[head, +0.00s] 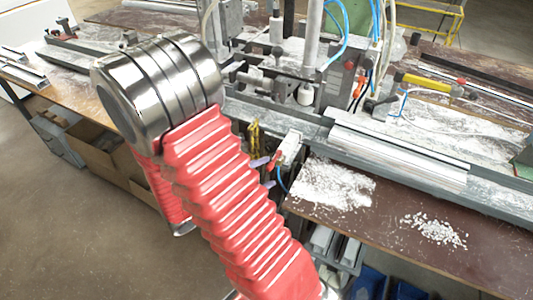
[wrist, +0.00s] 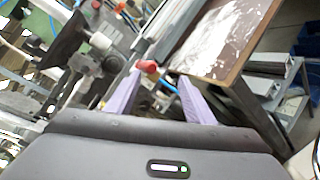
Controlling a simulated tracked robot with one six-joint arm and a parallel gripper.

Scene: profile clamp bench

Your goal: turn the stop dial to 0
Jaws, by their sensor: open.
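I cannot make out a dial with readable marks in either view. A small red knob (wrist: 147,66) shows in the wrist view, just beyond and between the two purple fingers, nearer the left one. In the head view a red part (head: 274,162) sits at the front edge of the bench, below a pale block (head: 291,146). My gripper (wrist: 160,80) is open, its fingers apart with nothing held between them. In the head view its purple fingertips (head: 273,172) show past my red arm sleeve, close to the red part. Whether they touch it cannot be told.
A long metal profile (head: 400,155) lies along the bench rail to the right. White chips (head: 330,185) cover the brown bench top (head: 390,225). The clamp column (head: 313,45) with blue hoses stands behind. Cardboard boxes (head: 100,150) sit under the bench at left.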

